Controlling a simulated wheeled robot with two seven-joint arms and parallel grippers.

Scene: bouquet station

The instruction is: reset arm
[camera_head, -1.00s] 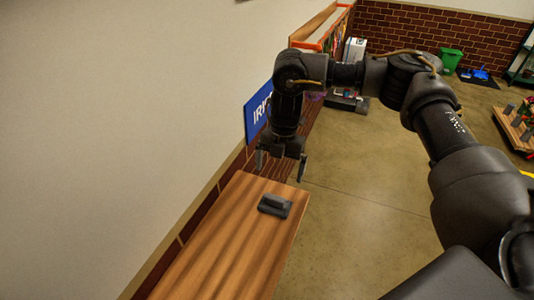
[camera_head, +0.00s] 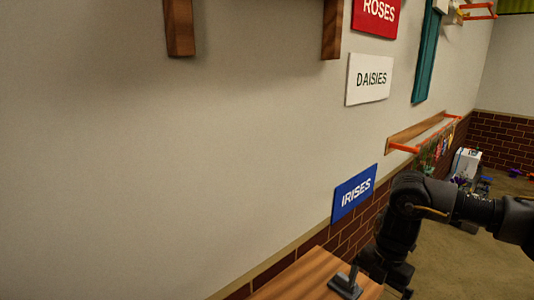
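My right arm comes in from the right edge. Its dark gripper (camera_head: 382,282) points down at the lower right, over the far end of the wooden table (camera_head: 300,278). The fingers look spread apart with nothing seen between them, though the picture is dark and the lower edge is close. A small dark block on a flat base (camera_head: 344,288) sits on the table just left of the gripper. I cannot tell whether a finger overlaps it. My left gripper is not in view.
A blue IRISES sign (camera_head: 354,192), a white DAISIES sign (camera_head: 368,79) and a red ROSES sign (camera_head: 376,14) are on the wall. An orange-trimmed shelf (camera_head: 420,132) juts out behind my arm. A white box (camera_head: 466,163) stands farther back on the floor.

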